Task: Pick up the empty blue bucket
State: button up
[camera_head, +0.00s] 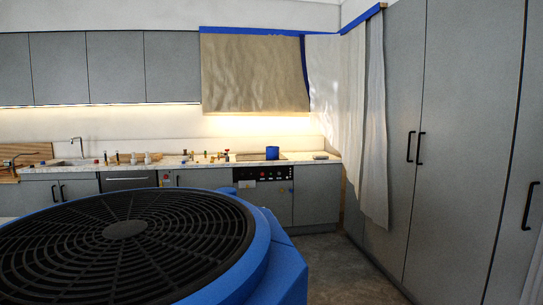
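A small blue bucket-like container (272,153) stands upright on the far counter, at the right part of the worktop near the stove area. Its inside does not show, so I cannot tell whether it is empty. My gripper is not in view, and nothing is seen touching the container.
A large blue round housing with a black grille (125,230) fills the lower left foreground and hides much floor. Taps and small items line the counter (215,160). Pale sheeting (374,120) hangs right of the hood. Tall grey cabinets (450,130) stand right. Open floor (345,262) shows between.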

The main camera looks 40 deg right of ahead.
aim_at(273, 152)
jog(key=i+l, duration=0.1)
jog(key=l, duration=0.25)
jog(key=i+l+z, duration=0.35)
jog(key=i+l, duration=0.4)
jog(key=i+l+z, duration=0.35)
jog(key=i+l, duration=0.3)
jog(key=i, duration=0.15)
jog(key=i+z, duration=0.25)
jog(key=i, duration=1.65)
jog(key=i+u, duration=0.1)
jog(key=i, duration=0.85)
jog(key=i+l, duration=0.15)
jog(key=i, duration=0.75)
jog(key=j+u, duration=0.05)
